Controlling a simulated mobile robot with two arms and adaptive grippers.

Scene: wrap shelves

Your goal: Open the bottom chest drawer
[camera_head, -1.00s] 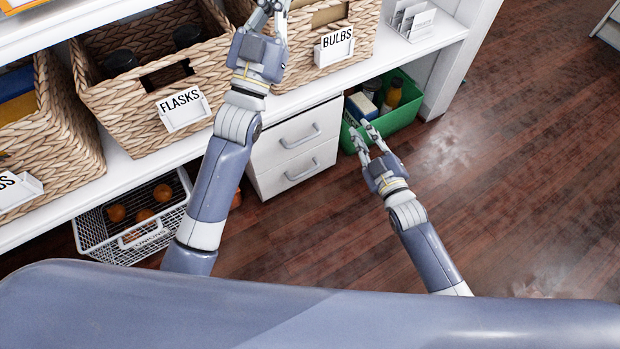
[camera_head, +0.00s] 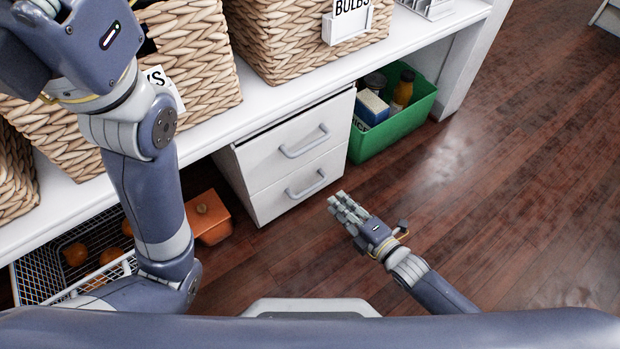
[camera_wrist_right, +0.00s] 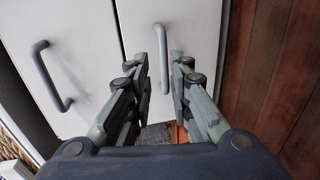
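The white chest (camera_head: 258,158) stands on the floor under the shelf, with two drawers stacked. The bottom drawer (camera_head: 275,200) looks shut, and its grey bar handle (camera_head: 307,186) faces me. My right gripper (camera_head: 340,203) is open and empty, just in front of and to the right of that handle. In the right wrist view the bottom handle (camera_wrist_right: 161,58) shows ahead between the fingertips (camera_wrist_right: 160,70), apart from them; the top drawer's handle (camera_wrist_right: 47,78) is at the left. My left gripper is at the upper left, mostly cut off, and its fingers are hardly visible.
A green crate (camera_head: 408,135) with bottles and boxes stands right of the chest. Wicker baskets (camera_head: 295,45) sit on the white shelf (camera_head: 230,117) above. The wooden floor is clear at the right.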

